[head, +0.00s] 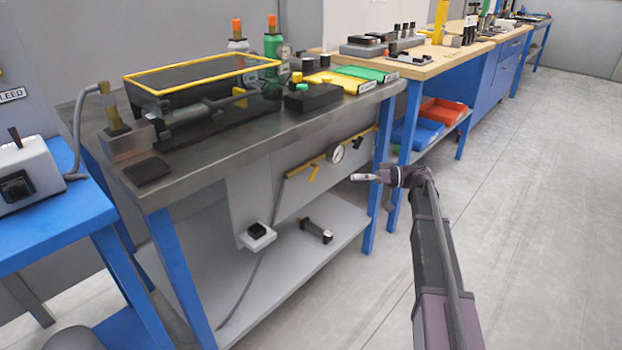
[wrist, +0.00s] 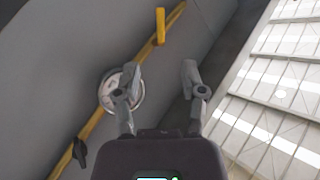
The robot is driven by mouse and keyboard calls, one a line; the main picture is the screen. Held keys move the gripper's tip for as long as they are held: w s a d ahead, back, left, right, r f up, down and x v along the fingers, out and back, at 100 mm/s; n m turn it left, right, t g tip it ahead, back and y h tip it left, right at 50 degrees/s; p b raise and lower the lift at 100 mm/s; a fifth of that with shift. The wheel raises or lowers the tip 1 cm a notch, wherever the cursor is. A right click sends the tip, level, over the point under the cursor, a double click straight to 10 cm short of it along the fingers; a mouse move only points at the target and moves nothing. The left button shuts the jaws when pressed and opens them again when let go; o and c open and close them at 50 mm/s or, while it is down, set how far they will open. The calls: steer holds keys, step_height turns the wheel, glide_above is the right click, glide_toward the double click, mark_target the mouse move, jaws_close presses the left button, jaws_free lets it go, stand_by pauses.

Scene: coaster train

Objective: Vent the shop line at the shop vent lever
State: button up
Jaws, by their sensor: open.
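A brass-yellow pipe (head: 298,169) runs along the grey panel under the steel bench, with a round white gauge (head: 336,152) on it. A yellow lever (head: 313,172) hangs from the pipe left of the gauge; in the wrist view this lever (wrist: 160,26) is at the top. A dark handle (wrist: 79,152) sits at the pipe's other end, lower left in the wrist view. No label shows which is the shop vent lever. My gripper (head: 364,178) is open and empty, right of the gauge in the head view. In the wrist view its fingers (wrist: 161,76) partly cover the gauge (wrist: 110,92).
The steel bench top (head: 215,150) overhangs the panel, and a lower shelf (head: 300,270) holds a small dark cylindrical part (head: 316,230). A blue bench leg (head: 379,165) stands close behind my gripper. The floor (head: 530,200) to the right is clear.

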mark_target(311, 180)
steer(key=shift+a, duration=0.2)
steer(key=a, duration=0.9)
steer(key=s+a, duration=0.1)
steer(key=a, duration=0.3)
steer(key=shift+a, duration=0.2)
